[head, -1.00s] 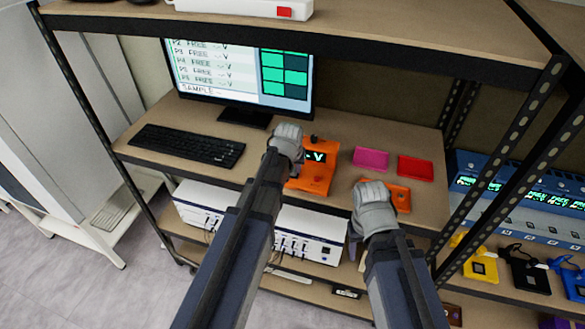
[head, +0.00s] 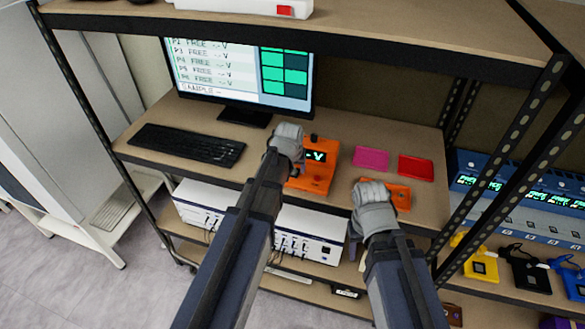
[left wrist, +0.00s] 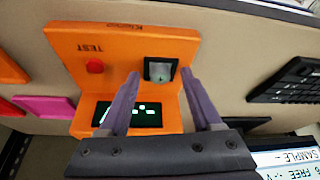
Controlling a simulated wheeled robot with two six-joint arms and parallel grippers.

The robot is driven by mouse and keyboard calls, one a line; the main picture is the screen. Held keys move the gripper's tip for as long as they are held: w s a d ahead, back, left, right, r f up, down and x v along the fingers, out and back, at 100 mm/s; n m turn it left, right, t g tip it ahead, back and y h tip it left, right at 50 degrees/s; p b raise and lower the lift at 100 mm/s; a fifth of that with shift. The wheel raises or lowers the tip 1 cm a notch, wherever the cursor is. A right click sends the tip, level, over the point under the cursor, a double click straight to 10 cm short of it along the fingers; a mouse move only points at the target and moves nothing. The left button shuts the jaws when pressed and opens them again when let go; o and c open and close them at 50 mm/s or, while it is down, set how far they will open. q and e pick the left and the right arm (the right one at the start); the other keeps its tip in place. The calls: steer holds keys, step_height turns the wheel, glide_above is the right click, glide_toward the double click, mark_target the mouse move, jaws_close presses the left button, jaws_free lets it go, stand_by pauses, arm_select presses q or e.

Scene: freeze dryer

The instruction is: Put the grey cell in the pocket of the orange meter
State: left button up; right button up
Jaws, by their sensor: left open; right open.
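The orange meter (head: 314,178) stands on the shelf, partly hidden by my left gripper (head: 294,162) in the head view. The left wrist view shows the meter (left wrist: 75,45) with a red button, a lit green display and a square, dark-rimmed pocket (left wrist: 147,70). A small grey square piece (left wrist: 161,72), apparently the grey cell, shows inside the pocket. My left gripper (left wrist: 160,76) is open, with its purple fingers on either side of the pocket. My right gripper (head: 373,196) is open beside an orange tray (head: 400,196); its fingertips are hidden.
A pink tray (head: 370,158) and a red tray (head: 415,168) lie right of the meter. A keyboard (head: 187,145) and a monitor (head: 240,75) stand to the left. An upper shelf (head: 330,40) overhangs the back. A metal post (head: 500,150) rises at the right.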

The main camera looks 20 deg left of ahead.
arm_select(q)
steer(key=p+v, duration=0.7)
steer(key=shift+s+r, duration=0.2)
steer(key=shift+r, duration=0.15)
steer(key=s+d+f+m+g+b, duration=0.2)
steer(key=s+d+f+b, duration=0.4)
steer(key=s, duration=0.4)
steer(key=s+d+f+m+g+b, duration=0.2)
steer(key=s+d+f+m+b, duration=0.1)
steer(key=s+d+f+b, duration=0.3)
steer(key=s+f, duration=0.2)
steer(key=s, duration=0.2)
steer(key=shift+d+m+g+y, duration=0.3)
steer(key=shift+d+g+y, duration=0.05)
steer(key=shift+g+y, duration=0.05)
stand_by(0.9)
